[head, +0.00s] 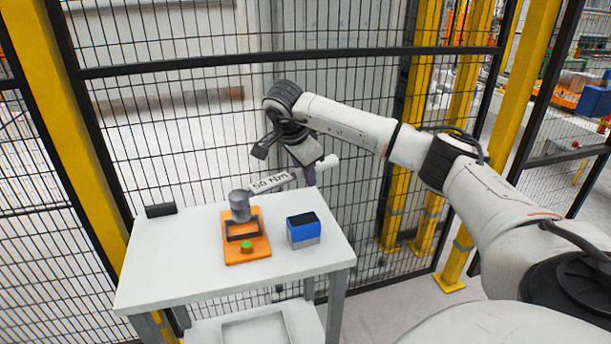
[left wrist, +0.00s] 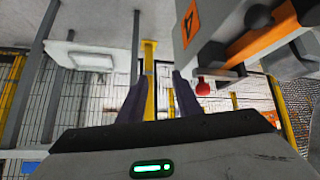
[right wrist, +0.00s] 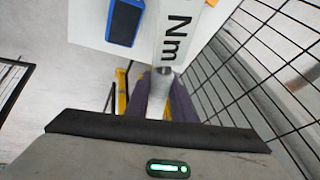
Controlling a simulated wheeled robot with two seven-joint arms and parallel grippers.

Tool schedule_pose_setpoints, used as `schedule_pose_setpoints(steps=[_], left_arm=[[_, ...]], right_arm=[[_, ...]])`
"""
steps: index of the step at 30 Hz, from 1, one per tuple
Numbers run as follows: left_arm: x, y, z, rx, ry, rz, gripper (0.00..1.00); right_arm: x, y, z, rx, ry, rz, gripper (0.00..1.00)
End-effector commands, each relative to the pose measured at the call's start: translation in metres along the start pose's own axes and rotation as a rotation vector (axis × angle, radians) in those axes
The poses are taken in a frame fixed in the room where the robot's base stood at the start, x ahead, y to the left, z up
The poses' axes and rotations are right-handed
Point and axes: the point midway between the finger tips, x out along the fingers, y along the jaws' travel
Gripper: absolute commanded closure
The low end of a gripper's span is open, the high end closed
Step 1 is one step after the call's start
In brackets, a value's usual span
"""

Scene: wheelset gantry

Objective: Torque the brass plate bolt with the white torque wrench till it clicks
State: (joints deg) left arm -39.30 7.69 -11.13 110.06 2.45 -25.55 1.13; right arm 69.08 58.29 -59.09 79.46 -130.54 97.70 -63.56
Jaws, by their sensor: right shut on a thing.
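The white torque wrench (head: 270,184), marked 50 Nm, is tilted above the back of the table. My right gripper (head: 312,172) is shut on its handle; the right wrist view shows the wrench (right wrist: 172,40) between the fingers (right wrist: 160,95). The wrench's left end is at the top of a grey cylinder (head: 240,207); I cannot tell whether they touch. The cylinder stands at the back of an orange fixture (head: 257,256) with a green button (head: 246,246). I cannot make out the brass plate bolt. My left gripper (left wrist: 160,97) is open and empty, outside the head view.
The white table (head: 170,270) also bears a blue and grey box (head: 304,231) and a black block (head: 161,210). A black mesh fence (head: 160,150) with yellow posts stands close behind. The table's front left is clear. A red knob (left wrist: 203,88) shows near my left gripper.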

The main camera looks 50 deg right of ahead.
Motion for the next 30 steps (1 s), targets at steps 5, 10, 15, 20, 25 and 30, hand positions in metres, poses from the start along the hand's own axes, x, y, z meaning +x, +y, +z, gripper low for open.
schedule_pose_setpoints(steps=[5, 10, 15, 20, 25, 30], left_arm=[[0.0, 0.0, 0.0, 0.0, 0.0, 0.0, 0.69], [0.0, 0.0, 0.0, 0.0, 0.001, 0.0, 0.69], [0.0, 0.0, -0.001, 0.0, 0.001, 0.0, 0.69], [0.0, 0.0, -0.001, 0.0, 0.001, 0.0, 0.69], [0.0, 0.0, -0.001, 0.0, 0.001, 0.0, 0.69], [0.0, 0.0, -0.001, 0.0, 0.001, 0.0, 0.69]], right_arm=[[-0.002, 0.001, 0.0, 0.001, -0.001, -0.003, 1.0], [-0.007, 0.012, 0.006, 0.001, 0.0, -0.005, 1.0], [-0.014, 0.026, 0.013, 0.0, -0.001, -0.004, 1.0], [-0.021, 0.038, 0.02, 0.001, 0.0, -0.004, 1.0], [-0.028, 0.052, 0.027, 0.0, 0.0, -0.004, 1.0], [-0.035, 0.065, 0.034, 0.001, -0.001, -0.004, 1.0]])
